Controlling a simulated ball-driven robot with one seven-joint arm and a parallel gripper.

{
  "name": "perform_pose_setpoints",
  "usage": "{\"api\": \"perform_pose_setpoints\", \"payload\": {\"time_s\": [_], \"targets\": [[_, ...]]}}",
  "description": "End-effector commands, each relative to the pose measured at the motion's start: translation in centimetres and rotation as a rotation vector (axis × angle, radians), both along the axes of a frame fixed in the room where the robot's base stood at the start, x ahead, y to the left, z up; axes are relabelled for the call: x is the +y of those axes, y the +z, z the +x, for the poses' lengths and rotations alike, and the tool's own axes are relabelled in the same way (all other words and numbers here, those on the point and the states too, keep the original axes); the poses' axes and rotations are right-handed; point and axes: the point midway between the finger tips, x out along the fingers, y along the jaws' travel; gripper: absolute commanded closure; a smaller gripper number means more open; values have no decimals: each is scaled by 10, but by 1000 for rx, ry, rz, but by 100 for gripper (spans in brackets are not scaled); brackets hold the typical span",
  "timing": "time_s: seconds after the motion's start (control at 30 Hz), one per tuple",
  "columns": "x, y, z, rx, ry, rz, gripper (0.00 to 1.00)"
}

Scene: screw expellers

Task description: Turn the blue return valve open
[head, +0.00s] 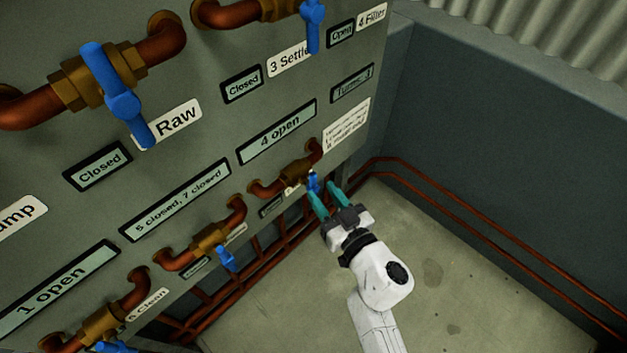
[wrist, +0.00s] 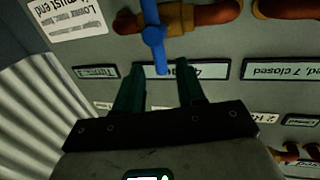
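A brown valve (head: 296,173) with a blue handle (head: 313,182) sits at the right end of the panel's lower row. Its small label is too small to read, so I cannot confirm it says return. My gripper (head: 321,189) is open, its two teal fingers pointing at this valve. In the wrist view the blue handle (wrist: 153,36) runs nearly upright, and its lower end shows between the fingertips (wrist: 160,70). I cannot tell whether a finger touches it. A small display (head: 270,206) beside the valve is unreadable.
The grey panel (head: 215,110) carries several other blue-handled valves, including one by the Raw label (head: 178,122) and a lower one (head: 226,258). Displays read "4 open" (head: 277,132) and "Turns: 3" (head: 352,83). Copper pipes (head: 480,222) run along the right wall. The floor (head: 450,290) looks clear.

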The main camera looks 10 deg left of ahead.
Motion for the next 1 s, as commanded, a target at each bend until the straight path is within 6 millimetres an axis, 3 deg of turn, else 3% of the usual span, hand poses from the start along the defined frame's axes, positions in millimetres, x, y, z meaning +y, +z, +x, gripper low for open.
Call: {"api": "perform_pose_setpoints", "payload": {"time_s": [0.3,0.7,1.0], "targets": [[27,-1,36,-1,0,1,61],[32,0,43,0,-2,0,61],[32,0,43,0,-2,0,88]]}}
